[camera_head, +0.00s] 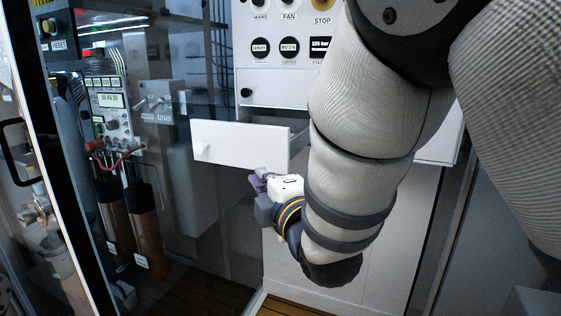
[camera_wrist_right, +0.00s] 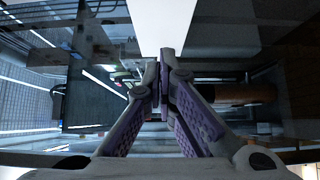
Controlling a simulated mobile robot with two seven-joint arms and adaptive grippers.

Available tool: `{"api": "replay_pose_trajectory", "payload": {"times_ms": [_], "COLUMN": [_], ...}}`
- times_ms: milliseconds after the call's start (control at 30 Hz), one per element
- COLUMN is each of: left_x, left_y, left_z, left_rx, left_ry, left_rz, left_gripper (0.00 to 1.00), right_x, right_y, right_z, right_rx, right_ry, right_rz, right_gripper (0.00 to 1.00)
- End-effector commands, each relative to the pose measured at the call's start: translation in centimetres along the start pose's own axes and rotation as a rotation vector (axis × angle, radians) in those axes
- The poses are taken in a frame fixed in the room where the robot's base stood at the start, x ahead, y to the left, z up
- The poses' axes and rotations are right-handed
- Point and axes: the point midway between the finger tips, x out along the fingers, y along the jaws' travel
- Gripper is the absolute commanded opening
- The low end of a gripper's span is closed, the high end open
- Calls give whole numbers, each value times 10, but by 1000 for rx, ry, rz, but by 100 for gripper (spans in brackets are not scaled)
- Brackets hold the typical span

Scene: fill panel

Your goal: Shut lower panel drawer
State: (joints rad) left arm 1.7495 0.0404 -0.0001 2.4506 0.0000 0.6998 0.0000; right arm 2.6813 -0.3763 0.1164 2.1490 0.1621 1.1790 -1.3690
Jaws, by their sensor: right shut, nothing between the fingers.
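The lower panel drawer (camera_head: 240,143) is a white drawer pulled out from the white cabinet below the gauge panel. In the right wrist view the shut fingertips (camera_wrist_right: 159,62) point at a white surface (camera_wrist_right: 163,22), probably the drawer. I cannot tell whether they touch it. My right arm hides part of the drawer's side and the cabinet. My left gripper is not in view.
The gauge panel (camera_head: 270,75) with dials and buttons stands above the drawer. A dark glass door (camera_head: 170,215) with a black frame is at left, with instruments and brown cylinders behind it. The wooden floor (camera_head: 290,309) shows at the bottom.

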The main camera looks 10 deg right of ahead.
Motion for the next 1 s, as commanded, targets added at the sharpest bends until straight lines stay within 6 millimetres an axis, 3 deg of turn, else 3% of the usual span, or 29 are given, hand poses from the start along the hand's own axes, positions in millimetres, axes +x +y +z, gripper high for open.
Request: {"api": "replay_pose_trajectory", "payload": {"times_ms": [167,333,567,733,1000], "left_x": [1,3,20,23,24], "left_y": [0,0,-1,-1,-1], "left_z": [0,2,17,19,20], "left_rx": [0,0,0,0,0], "left_ry": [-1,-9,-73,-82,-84], "left_rz": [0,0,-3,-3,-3], "left_gripper": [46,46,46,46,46], "right_x": [19,56,106,122,129], "right_y": [5,4,-2,3,6], "right_z": [-2,-1,0,20,27], "right_rx": [-19,-16,-14,-14,-18], "right_ry": [3,2,1,0,2], "right_rz": [16,13,4,9,12], "right_gripper": [0,0,0,0,0]}}
